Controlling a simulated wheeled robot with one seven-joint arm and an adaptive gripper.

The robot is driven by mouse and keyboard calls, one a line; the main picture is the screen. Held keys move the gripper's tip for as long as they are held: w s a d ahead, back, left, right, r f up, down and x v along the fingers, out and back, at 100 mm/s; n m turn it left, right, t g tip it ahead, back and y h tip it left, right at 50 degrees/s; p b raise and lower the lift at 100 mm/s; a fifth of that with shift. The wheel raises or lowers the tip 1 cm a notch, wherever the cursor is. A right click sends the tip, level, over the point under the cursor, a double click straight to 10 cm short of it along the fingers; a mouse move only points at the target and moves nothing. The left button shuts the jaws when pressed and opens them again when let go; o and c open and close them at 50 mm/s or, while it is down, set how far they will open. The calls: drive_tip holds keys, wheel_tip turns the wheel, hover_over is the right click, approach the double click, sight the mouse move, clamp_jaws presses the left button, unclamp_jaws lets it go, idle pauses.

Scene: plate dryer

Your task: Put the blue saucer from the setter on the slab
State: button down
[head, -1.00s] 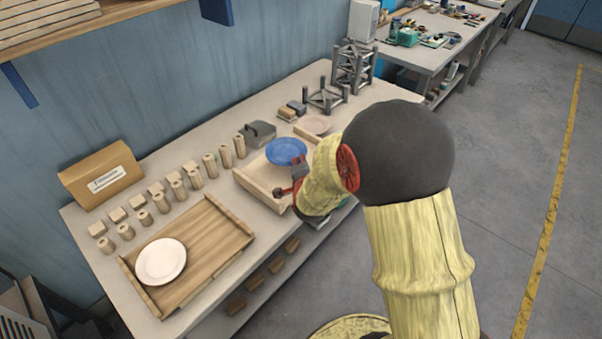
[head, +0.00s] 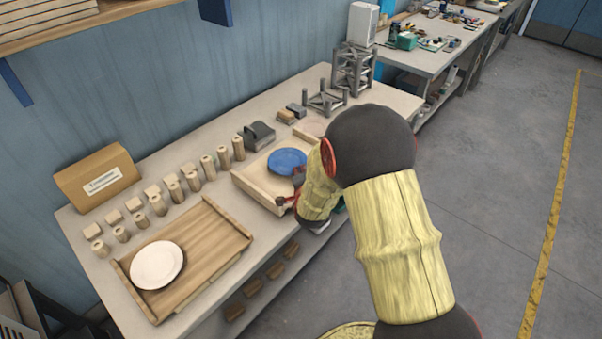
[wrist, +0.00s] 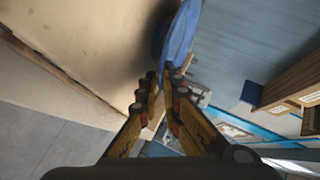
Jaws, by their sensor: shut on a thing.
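The blue saucer (head: 287,161) is over the pale, low-walled wooden tray (head: 250,188) in the middle of the bench. My gripper (head: 299,176) is shut on the saucer's near right rim. In the wrist view the saucer (wrist: 180,35) shows nearly edge-on, its rim between my fingertips (wrist: 163,84). I cannot tell whether the saucer's underside touches the tray. I cannot tell for sure which piece is the setter and which the slab.
A brown slatted wooden tray (head: 215,236) with a white plate (head: 157,265) lies at the left. Wooden cylinders (head: 208,168), a grey block (head: 259,135) and metal frames (head: 353,68) line the bench's back.

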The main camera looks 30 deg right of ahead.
drive_tip(key=c, duration=2)
unclamp_jaws()
drive_tip(key=shift+f, duration=0.1)
